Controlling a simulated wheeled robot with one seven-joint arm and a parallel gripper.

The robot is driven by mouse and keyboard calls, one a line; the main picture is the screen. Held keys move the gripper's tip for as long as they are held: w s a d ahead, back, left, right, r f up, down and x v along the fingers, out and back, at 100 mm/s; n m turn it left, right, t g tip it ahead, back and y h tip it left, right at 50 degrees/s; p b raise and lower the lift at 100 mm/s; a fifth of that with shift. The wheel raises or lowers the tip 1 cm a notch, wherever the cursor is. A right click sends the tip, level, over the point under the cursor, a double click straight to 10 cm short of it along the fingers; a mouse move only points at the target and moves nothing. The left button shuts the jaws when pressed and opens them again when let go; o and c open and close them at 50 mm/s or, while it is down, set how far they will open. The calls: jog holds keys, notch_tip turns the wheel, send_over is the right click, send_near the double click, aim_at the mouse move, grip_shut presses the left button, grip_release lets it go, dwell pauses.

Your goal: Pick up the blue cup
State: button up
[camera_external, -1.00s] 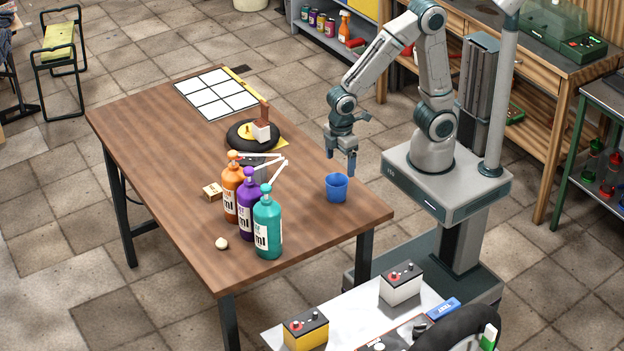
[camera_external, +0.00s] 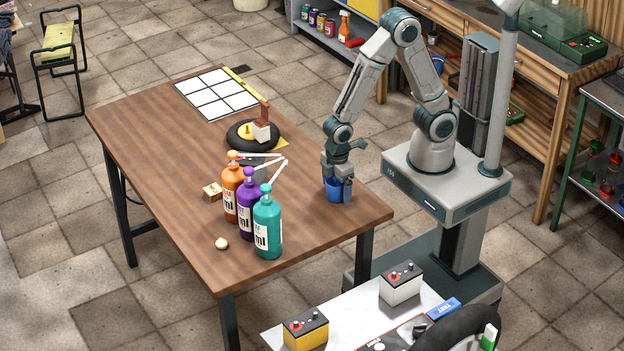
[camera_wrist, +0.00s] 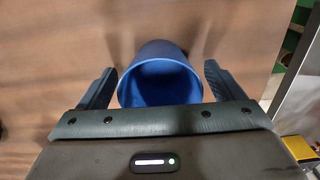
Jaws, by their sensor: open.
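The blue cup (camera_external: 334,192) stands upright on the wooden table (camera_external: 160,140), near its right corner. My gripper (camera_external: 338,188) is lowered over the cup and partly hides it in the external view. In the wrist view the cup (camera_wrist: 160,75) lies between the two fingers of my gripper (camera_wrist: 160,90), with its open mouth toward the camera. The fingers are spread, one on each side of the cup. A small gap shows between each finger and the cup wall, so the gripper is open and holds nothing.
Orange (camera_external: 232,195), purple (camera_external: 249,210) and teal (camera_external: 267,230) bottles stand on the table left of the cup. A black tire-like ring (camera_external: 240,136) with a brush lies farther back. The tabletop right around the cup is clear.

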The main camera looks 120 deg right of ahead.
jog(key=c, duration=1)
jog(key=shift+c, duration=0.2)
jog(key=shift+r, duration=0.1)
